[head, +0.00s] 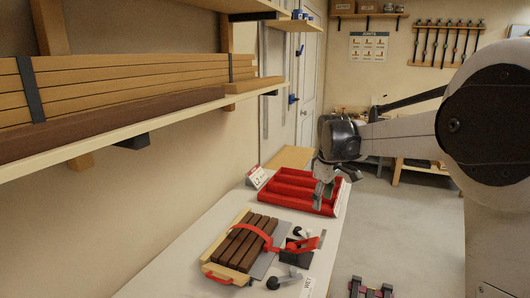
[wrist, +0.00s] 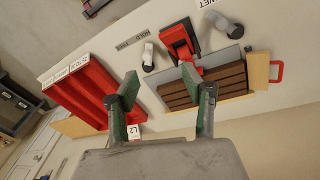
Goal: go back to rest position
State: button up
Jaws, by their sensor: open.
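My gripper (head: 324,186) hangs from my arm above the bench, near the right side of the red tray in the head view. In the wrist view my gripper (wrist: 164,98) shows two green-padded fingers set wide apart with nothing between them. It is open and empty. The red tray (head: 290,205) has long compartments and stands on the bench; it also shows in the wrist view (wrist: 72,98).
Dark brown strips (head: 245,240) lie on a wooden board (head: 213,265) with a red clamp (head: 304,244) beside them. Dark-ended grey pieces (head: 285,280) lie nearby on the white bench (head: 180,271). A wall shelf (head: 150,122) holding long boards overhangs the left side.

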jog(key=s+d+r+m+t+b, duration=0.1)
jog(key=s+r+m, duration=0.15)
jog(key=s, duration=0.75)
jog(key=s+r+m+t+b, duration=0.1)
jog(key=s+r+m+t, duration=0.15)
jog(key=s, duration=0.85)
jog(key=s+f+m+t, duration=0.1)
jog(key=s+f, duration=0.3)
jog(key=s, duration=0.4)
jog(key=s+f+m+b, duration=0.1)
jog(key=s+f+m, duration=0.2)
jog(key=s, duration=0.6)
jog(key=shift+d+f+m+t, duration=0.35)
jog(key=shift+d+f+m, duration=0.1)
jog(key=shift+f, duration=0.3)
